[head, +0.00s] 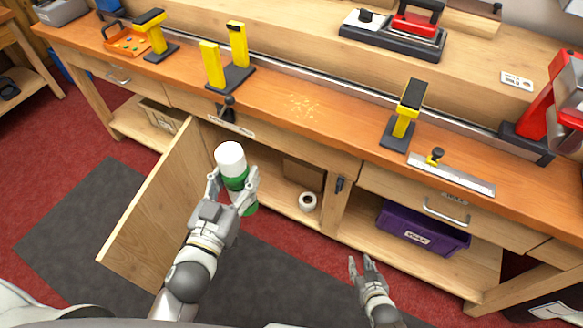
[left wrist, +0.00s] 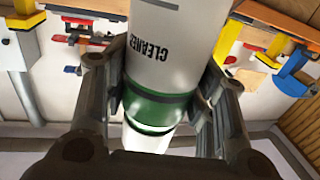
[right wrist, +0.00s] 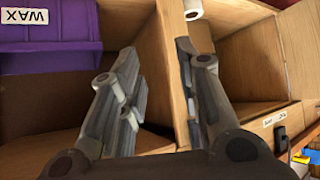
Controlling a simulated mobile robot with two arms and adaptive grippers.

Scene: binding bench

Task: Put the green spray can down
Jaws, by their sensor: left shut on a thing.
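My right gripper (head: 363,262) is open and empty, low in front of the bench. In the right wrist view its fingers (right wrist: 158,90) stand apart with nothing between them.
The cupboard door (head: 150,215) stands open at left. A white roll (head: 307,201) lies on the cupboard floor. A purple bin (head: 424,230) is on the right shelf. The bench top (head: 310,110) has clear room around its middle, between yellow-topped stands.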

